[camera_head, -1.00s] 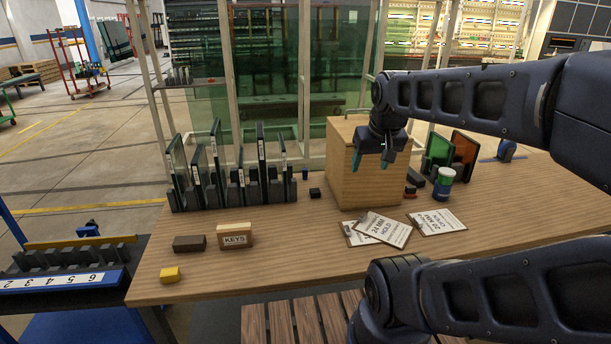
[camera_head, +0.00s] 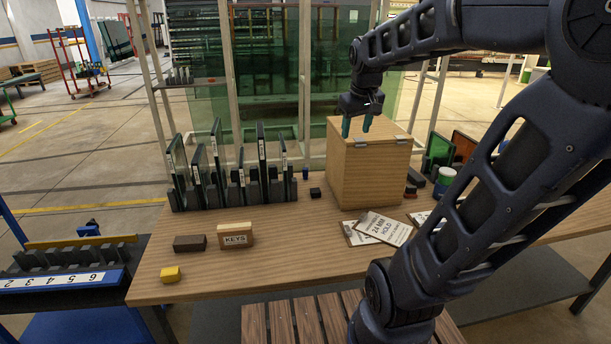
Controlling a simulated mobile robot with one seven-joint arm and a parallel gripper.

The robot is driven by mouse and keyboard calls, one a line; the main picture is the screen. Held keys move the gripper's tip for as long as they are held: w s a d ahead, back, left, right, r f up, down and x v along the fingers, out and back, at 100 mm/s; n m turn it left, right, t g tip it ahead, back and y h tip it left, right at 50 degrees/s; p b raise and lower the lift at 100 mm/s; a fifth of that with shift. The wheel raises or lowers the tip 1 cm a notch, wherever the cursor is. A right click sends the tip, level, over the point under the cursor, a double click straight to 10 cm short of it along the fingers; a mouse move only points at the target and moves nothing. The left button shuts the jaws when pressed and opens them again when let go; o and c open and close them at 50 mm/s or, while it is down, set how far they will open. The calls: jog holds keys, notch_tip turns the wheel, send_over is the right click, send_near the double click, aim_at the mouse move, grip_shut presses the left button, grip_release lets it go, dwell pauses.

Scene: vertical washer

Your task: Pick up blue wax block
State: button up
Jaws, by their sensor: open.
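No block that I can clearly identify as the blue wax block shows. A small dark-blue object (camera_head: 305,173) stands just right of the slotted rack, too small to tell what it is. A small black block (camera_head: 315,192) lies in front of it. My gripper (camera_head: 357,126) points down with its two teal-tipped fingers apart and nothing between them. It is at the top of the wooden box (camera_head: 368,178), near its upper left part; I cannot tell whether it touches. The box's lid is closed, so its inside is hidden.
A slotted rack (camera_head: 232,197) holds upright dark panels. A brown block (camera_head: 189,243), a KEYS block (camera_head: 235,235) and a yellow block (camera_head: 170,273) lie at the left. Tags (camera_head: 384,228) lie before the box. My arm covers the table's right side. The middle front is clear.

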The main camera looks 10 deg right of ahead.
jog(key=w+a+n+g, duration=0.1)
jog(key=w+n, duration=0.2)
jog(key=w, duration=1.3)
jog(key=n+g+h, duration=0.2)
jog(key=n+g, duration=0.1)
jog(key=n, duration=0.7)
send_over(306, 172)
jog(key=w+a, duration=0.2)
notch_tip(306, 172, down, 32)
jog(key=shift+s+d+f, duration=0.15)
jog(key=shift+d+f, duration=0.15)
jog(key=shift+f, duration=0.3)
jog(key=f, duration=0.3)
jog(key=d+f, duration=0.1)
jog(key=f, duration=0.6)
jog(key=shift+s+d, duration=0.1)
jog(key=shift+d, duration=0.25)
jog(key=c, duration=1.1)
